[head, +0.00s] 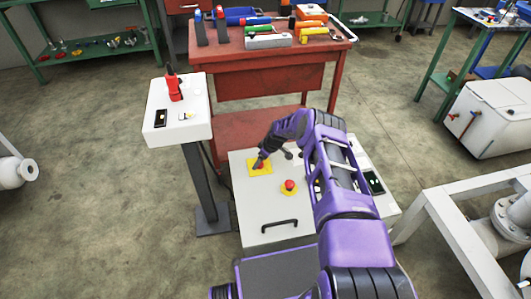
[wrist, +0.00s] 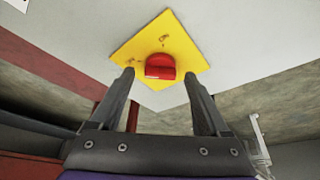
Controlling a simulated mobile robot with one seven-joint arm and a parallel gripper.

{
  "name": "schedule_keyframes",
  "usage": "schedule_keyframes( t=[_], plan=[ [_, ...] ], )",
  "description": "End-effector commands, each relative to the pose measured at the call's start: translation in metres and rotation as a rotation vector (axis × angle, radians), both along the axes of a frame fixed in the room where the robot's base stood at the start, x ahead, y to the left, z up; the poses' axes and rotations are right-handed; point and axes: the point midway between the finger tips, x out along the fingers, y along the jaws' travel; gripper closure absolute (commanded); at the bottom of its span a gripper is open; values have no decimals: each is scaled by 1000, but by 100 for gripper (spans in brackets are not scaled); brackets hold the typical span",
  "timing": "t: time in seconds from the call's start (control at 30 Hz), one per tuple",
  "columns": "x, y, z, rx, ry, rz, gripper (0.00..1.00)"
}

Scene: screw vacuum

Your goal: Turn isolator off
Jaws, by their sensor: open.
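The isolator is a red knob (wrist: 160,67) on a square yellow plate (wrist: 185,48), fixed to a light grey panel. In the head view the yellow plate (head: 254,168) is at the upper left of the grey cabinet top, and my gripper partly covers the knob. My gripper (head: 261,161) is right at the knob. In the wrist view my gripper (wrist: 160,82) is open, with one finger on each side of the knob's near end. A gap shows between each finger and the knob, so I see no contact. Small markings on the plate are too small to read.
A red emergency button (head: 290,186) on yellow sits on the same cabinet (head: 262,212), right of the isolator. A black handle (head: 280,226) is at its front. A white pedestal (head: 160,131) stands left; a red workbench (head: 252,55) with tools stands behind. Open floor lies left.

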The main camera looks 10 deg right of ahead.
Motion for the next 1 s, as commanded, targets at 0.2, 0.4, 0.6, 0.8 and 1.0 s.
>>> schedule_keyframes(
  t=[0.2, 0.4, 0.6, 0.8, 1.0],
  plan=[
    [-8, -10, 35, 0, 0, -1, 20],
    [-21, -23, 78, 0, -1, -1, 20],
    [-33, -36, 120, -1, -2, 0, 20],
    [-42, -44, 147, -1, -1, 1, 20],
    [-46, -47, 157, 0, 0, 0, 20]
  ],
)
